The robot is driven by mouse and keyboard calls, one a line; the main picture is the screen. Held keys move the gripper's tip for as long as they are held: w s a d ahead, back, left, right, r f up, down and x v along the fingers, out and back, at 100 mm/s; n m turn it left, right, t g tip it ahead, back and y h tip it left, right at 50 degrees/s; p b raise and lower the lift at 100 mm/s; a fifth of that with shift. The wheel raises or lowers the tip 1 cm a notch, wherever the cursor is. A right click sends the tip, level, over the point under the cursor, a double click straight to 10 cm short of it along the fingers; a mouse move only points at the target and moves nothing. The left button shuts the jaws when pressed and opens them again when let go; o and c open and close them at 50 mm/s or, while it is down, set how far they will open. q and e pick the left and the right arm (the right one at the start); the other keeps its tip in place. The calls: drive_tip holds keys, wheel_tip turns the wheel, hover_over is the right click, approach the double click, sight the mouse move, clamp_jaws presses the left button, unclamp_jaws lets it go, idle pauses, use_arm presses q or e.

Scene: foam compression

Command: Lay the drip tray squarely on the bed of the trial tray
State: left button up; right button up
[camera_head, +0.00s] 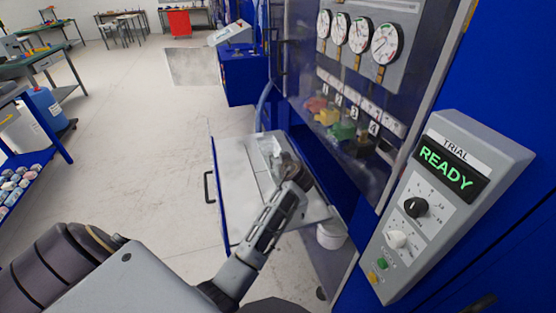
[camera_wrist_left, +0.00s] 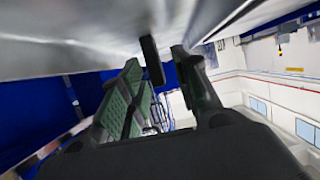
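A pulled-out drawer-like tray, which I take as the trial tray (camera_head: 236,160), has a pale grey bed, a blue side and a black handle. A light piece with lines across it lies over the bed near my left gripper (camera_head: 290,170); I cannot tell whether it is the drip tray or part of the bed. In the left wrist view my left gripper (camera_wrist_left: 165,95) has its two fingers apart, with a gap between them. Contact is unclear. My right gripper is not seen.
The blue cabinet holds gauges (camera_head: 384,43) and coloured blocks (camera_head: 327,117) behind a clear panel. A control box (camera_head: 450,200) reads TRIAL, READY. Open floor (camera_head: 130,150) lies to the left.

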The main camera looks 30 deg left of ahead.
use_arm(q)
drive_tip(key=shift+s+d+r, duration=0.25)
drive_tip(key=shift+s+d, duration=0.15)
drive_tip(key=shift+d, duration=0.1)
drive_tip(key=v, duration=0.4)
drive_tip(key=shift+s+d+b, duration=0.1)
drive_tip(key=shift+b, duration=0.25)
drive_tip(key=v, duration=0.4)
drive_tip(key=shift+s+d+r, duration=0.1)
drive_tip(key=shift+s+d, duration=0.1)
drive_tip(key=shift+s+d+r+b, duration=0.1)
drive_tip(key=shift+s+d+b, duration=0.15)
drive_tip(key=shift+b, duration=0.05)
drive_tip(key=shift+s+d+r, duration=0.25)
drive_tip(key=shift+d, duration=0.1)
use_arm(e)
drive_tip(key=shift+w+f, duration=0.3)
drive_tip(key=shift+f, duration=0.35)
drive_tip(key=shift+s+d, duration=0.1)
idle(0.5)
